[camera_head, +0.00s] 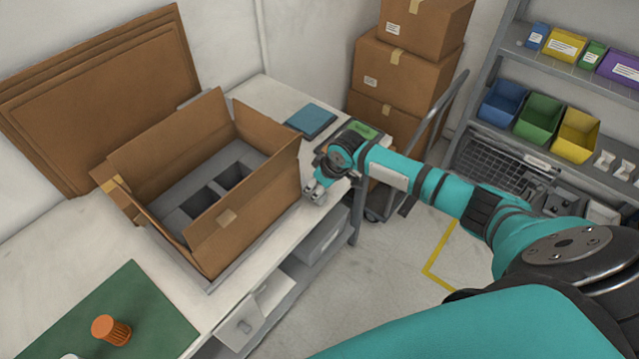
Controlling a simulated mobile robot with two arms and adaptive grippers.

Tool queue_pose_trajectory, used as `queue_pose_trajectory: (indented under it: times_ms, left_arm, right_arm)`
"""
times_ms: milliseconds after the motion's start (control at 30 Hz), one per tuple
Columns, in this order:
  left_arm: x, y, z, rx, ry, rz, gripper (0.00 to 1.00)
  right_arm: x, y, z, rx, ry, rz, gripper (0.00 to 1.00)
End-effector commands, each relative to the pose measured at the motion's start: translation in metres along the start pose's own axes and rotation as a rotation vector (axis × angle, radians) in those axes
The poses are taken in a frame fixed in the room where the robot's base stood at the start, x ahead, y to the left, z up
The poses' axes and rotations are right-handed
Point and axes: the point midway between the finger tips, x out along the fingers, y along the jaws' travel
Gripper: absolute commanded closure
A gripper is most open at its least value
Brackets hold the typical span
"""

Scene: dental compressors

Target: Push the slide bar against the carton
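The open cardboard carton (258,205) stands on the white workbench with its flaps up, and a grey insert (192,187) with dark square pockets lies inside. My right gripper (315,192) points down just right of the carton, low over the bench near its front edge. Its fingers are small and partly hidden by its own wrist, so I cannot tell if they are open or whether they touch anything. I cannot clearly make out the slide bar. A thin grey edge shows along the carton's lower front. My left gripper is out of view.
A green mat (150,325) with an orange knobbed part (110,330) lies at the front left. A blue pad (311,121) lies behind my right gripper. Flat cardboard sheets (100,90) lean on the wall. Stacked boxes (400,75) and a bin shelf (560,60) stand beyond.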

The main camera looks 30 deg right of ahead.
Motion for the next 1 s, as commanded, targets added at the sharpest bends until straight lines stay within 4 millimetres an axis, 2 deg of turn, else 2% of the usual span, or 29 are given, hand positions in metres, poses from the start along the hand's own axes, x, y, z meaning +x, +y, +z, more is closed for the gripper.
queue_pose_trajectory:
  times_ms: [100,333,467,567,800,1000]
  left_arm:
    - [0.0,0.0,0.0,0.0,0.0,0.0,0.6]
    - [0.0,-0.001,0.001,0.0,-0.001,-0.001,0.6]
    - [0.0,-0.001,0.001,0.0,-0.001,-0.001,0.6]
    - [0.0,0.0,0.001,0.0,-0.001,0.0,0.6]
    - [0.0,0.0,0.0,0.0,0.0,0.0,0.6]
    - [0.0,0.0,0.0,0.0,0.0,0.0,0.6]
  right_arm:
    - [0.0,0.0,0.0,0.001,0.0,0.0,0.5]
    - [-0.001,0.001,0.0,0.002,0.0,0.002,0.5]
    - [-0.01,0.002,0.0,0.001,0.001,0.002,0.5]
    - [-0.026,0.002,0.0,0.0,0.002,0.004,0.5]
    - [-0.077,0.001,0.0,-0.001,0.001,0.004,0.5]
    - [-0.109,0.0,0.0,0.0,0.0,0.002,0.5]
